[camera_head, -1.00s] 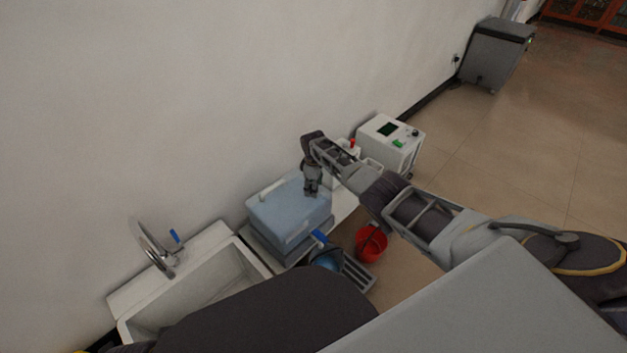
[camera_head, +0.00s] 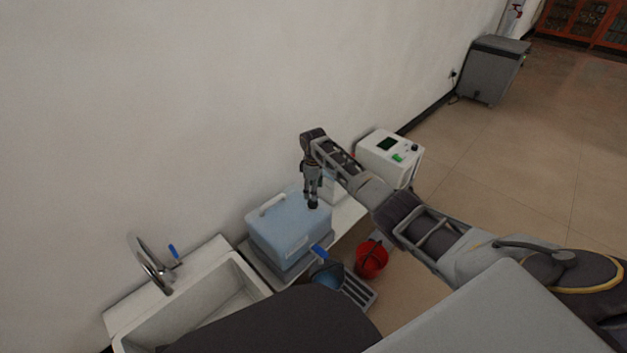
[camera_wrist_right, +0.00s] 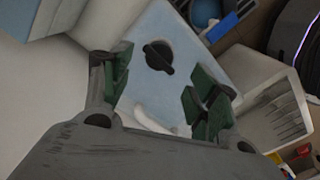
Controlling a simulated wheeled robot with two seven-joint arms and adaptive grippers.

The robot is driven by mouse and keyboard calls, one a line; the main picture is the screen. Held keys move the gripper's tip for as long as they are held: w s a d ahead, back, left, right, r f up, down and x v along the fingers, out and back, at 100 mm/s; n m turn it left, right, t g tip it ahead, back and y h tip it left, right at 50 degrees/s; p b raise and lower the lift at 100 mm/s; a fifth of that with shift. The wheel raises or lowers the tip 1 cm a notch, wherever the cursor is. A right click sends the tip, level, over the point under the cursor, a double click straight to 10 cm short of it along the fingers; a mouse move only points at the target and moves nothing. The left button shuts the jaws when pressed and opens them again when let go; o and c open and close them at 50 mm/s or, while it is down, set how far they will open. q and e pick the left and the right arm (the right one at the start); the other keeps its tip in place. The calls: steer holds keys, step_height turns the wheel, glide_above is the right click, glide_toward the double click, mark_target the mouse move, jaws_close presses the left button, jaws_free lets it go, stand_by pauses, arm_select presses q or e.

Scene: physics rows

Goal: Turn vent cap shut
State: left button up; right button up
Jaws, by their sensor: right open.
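The vent cap (camera_wrist_right: 158,56) is a dark round knob with a raised bar across it. It sits on the light blue container (camera_wrist_right: 185,60), seen in the right wrist view. In the head view the container (camera_head: 283,243) stands on a low bench against the wall, and I cannot make out the cap there. My right gripper (camera_head: 313,203) hangs over the container's back right corner. In the right wrist view my right gripper (camera_wrist_right: 158,95) is open and empty, with the cap ahead between the lines of its fingers, apart from them. My left gripper is not in view.
A sink (camera_head: 195,305) with a tap (camera_head: 148,265) stands left of the container. A white device (camera_head: 388,157) stands at the right. A red bucket (camera_head: 371,259) and a blue scoop-like item (camera_head: 327,272) are in front.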

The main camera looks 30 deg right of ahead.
step_height(320, 180, up, 5)
steer(key=shift+f, duration=0.1)
stand_by(0.3)
stand_by(0.6)
